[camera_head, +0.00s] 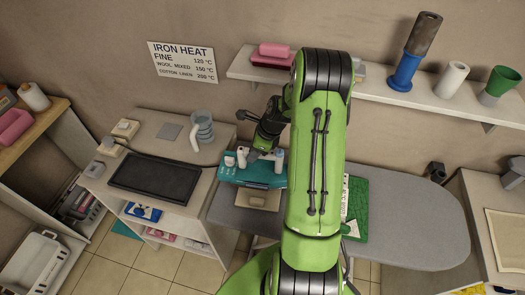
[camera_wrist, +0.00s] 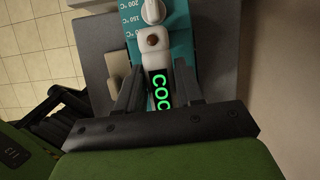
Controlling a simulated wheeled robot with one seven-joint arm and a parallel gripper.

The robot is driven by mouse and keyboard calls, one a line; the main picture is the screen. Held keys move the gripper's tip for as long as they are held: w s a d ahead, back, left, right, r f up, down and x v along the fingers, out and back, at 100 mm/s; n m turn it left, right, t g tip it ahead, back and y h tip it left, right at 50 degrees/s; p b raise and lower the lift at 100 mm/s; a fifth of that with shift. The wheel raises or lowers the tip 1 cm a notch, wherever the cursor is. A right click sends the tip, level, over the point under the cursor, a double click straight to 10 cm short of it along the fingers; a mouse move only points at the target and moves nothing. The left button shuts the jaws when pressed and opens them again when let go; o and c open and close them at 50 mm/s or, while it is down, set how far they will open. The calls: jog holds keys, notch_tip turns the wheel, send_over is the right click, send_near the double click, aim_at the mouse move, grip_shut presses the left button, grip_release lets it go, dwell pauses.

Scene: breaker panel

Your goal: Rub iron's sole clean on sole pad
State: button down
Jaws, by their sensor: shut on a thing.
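The teal iron (camera_head: 262,178) is near the left end of the grey ironing board. It also shows in the wrist view (camera_wrist: 180,48), with a white dial, temperature marks and a green-lit display reading "COO". My gripper (camera_head: 262,153) is shut on the iron's white handle; its dark fingers straddle the handle in the wrist view (camera_wrist: 160,88). A beige pad (camera_head: 258,200), which looks like the sole pad, lies on the board partly under the iron. Its edge also shows in the wrist view (camera_wrist: 116,68). The iron's sole is hidden, and I cannot tell whether it touches the pad.
The ironing board (camera_head: 410,222) carries a green cloth (camera_head: 357,200) partly behind my arm. A counter at left holds a dark tray (camera_head: 155,178) and a blue-grey jug (camera_head: 203,129). A wall shelf (camera_head: 400,95) holds bottles and cups. The board's right part is clear.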

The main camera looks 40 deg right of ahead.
jog(key=shift+w+a+r, duration=0.1)
jog(key=shift+w+a, duration=0.1)
jog(key=shift+w, duration=0.05)
jog(key=shift+r+p, duration=1.55)
jog(key=shift+r, duration=0.9)
